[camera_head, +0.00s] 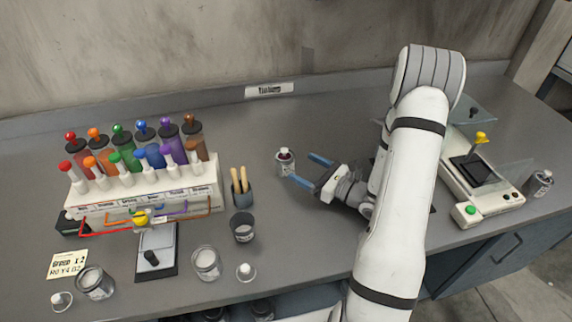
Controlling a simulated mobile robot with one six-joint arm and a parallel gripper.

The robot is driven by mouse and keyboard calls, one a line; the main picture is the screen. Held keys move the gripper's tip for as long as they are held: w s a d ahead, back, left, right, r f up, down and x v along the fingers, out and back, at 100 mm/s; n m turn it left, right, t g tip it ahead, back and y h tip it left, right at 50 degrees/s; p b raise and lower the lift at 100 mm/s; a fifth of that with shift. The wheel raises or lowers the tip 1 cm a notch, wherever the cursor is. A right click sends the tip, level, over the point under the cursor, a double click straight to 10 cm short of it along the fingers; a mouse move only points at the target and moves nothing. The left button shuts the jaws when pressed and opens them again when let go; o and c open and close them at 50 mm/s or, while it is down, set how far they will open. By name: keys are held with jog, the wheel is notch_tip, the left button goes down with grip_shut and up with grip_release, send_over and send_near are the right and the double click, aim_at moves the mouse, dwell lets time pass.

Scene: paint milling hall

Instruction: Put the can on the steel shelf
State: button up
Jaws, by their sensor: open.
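My gripper (310,171) reaches in from the right, low over the bench. Its two blue-tipped fingers are spread apart and point toward this can. The gap between the fingers looks empty, and the can is just beyond the tips; I cannot tell whether they touch. Another can (541,184) stands at the bench's right end. I cannot pick out the steel shelf for certain.
A rack of coloured bottles (145,190) fills the left of the bench. A brush cup (242,193), dark cup (243,228), glass jar (206,263) and open can (95,283) stand nearby. A white device (482,185) stands right of my arm. Containers show below the front edge.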

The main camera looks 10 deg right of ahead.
aim_at(293, 162)
jog(key=p+x, duration=0.1)
jog(key=x, duration=0.2)
jog(key=p+x, duration=0.1)
jog(key=x, duration=0.2)
jog(key=shift+s+a+r, duration=0.1)
jog(key=shift+a+r, duration=0.05)
jog(key=shift+a, duration=0.2)
jog(key=shift+w+a, duration=0.25)
jog(key=shift+w, duration=0.15)
jog(key=shift+c, duration=0.6)
jog(key=c, duration=1)
jog(key=shift+c, duration=0.7)
jog(key=shift+r, duration=0.1)
